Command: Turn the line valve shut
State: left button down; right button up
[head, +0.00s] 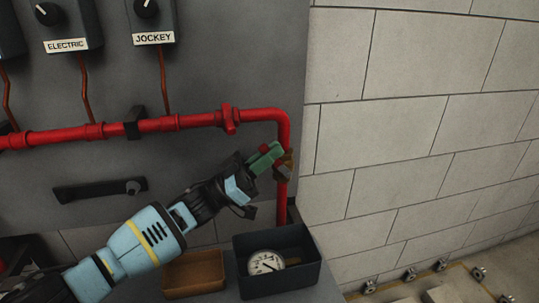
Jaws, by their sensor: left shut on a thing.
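The line valve (288,166) is a small brass-coloured body on the vertical drop of the red pipe, just below the elbow. My left gripper (268,157), with green fingers, reaches in from the lower left and is shut on the valve's handle. The fingers cover most of the handle, so its angle cannot be made out. A bit of red shows between the fingers. My right gripper is not in view.
A red pipe (195,121) runs along the grey panel. Below stand a dark bin (285,285) holding a round gauge (265,263), and a brown tray (195,273). A black bar handle (95,190) is on the panel. A pale block wall (420,120) stands at right.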

pick_arm(q)
jog(key=c, duration=1.5)
grip_release()
jog(key=shift+c, duration=0.2)
jog(key=b+v, duration=0.1)
jog(key=v, duration=0.6)
jog(key=shift+a+f, duration=0.2)
jog(key=shift+a, duration=0.1)
